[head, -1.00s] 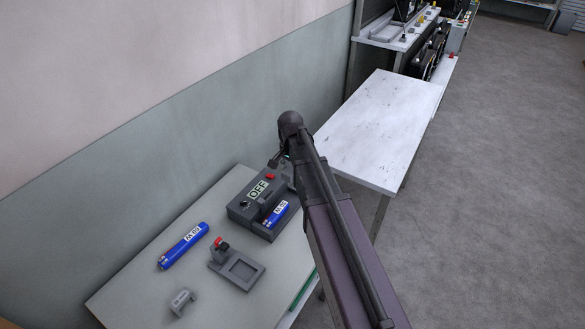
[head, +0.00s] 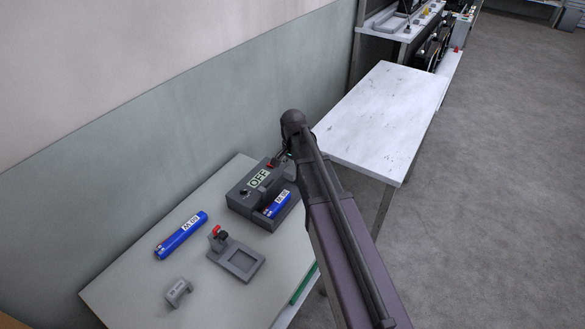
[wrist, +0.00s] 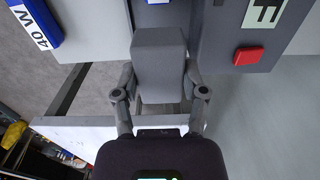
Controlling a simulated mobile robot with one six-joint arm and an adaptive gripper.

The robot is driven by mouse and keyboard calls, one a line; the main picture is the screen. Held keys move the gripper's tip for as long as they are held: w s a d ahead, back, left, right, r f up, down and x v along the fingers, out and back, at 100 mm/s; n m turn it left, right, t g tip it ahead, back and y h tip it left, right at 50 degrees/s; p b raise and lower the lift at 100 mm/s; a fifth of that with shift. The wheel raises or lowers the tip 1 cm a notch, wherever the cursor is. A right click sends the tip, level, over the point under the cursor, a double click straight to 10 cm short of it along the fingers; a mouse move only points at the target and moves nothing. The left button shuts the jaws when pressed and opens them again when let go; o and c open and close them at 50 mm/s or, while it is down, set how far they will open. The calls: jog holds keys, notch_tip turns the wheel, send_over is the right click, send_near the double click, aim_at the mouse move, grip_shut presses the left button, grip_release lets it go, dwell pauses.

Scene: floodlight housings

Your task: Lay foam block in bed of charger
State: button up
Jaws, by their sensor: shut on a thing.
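The charger (head: 237,205) is a dark grey box on the near table, with an OFF display, a red button and a blue battery (head: 276,204) lying in it. In the wrist view my gripper (wrist: 160,92) is shut on a plain grey block (wrist: 160,58), which I take as the foam block. The block is over or against the charger's edge (wrist: 212,50), between the blue battery (wrist: 34,20) and the red button. Whether it touches the charger I cannot tell. In the head view my arm hides the block and most of my gripper.
On the near table (head: 150,285), another blue battery (head: 181,235) lies left of a grey fixture (head: 222,262) with a red-topped clamp and a square recess. A small grey bracket (head: 178,293) stands in front. A bare white table (head: 385,110) lies beyond my arm.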

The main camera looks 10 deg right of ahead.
jog(key=b, duration=0.5)
send_over(293, 190)
jog(key=shift+s+f, duration=0.1)
jog(key=shift+f, duration=2.5)
jog(key=shift+f+b, duration=1.35)
jog(key=shift+f, duration=0.15)
jog(key=o, duration=0.9)
jog(key=shift+a+r, duration=0.1)
jog(key=shift+r, duration=0.15)
notch_tip(293, 190, up, 13)
jog(key=p, duration=1.3)
jog(key=shift+f, duration=0.2)
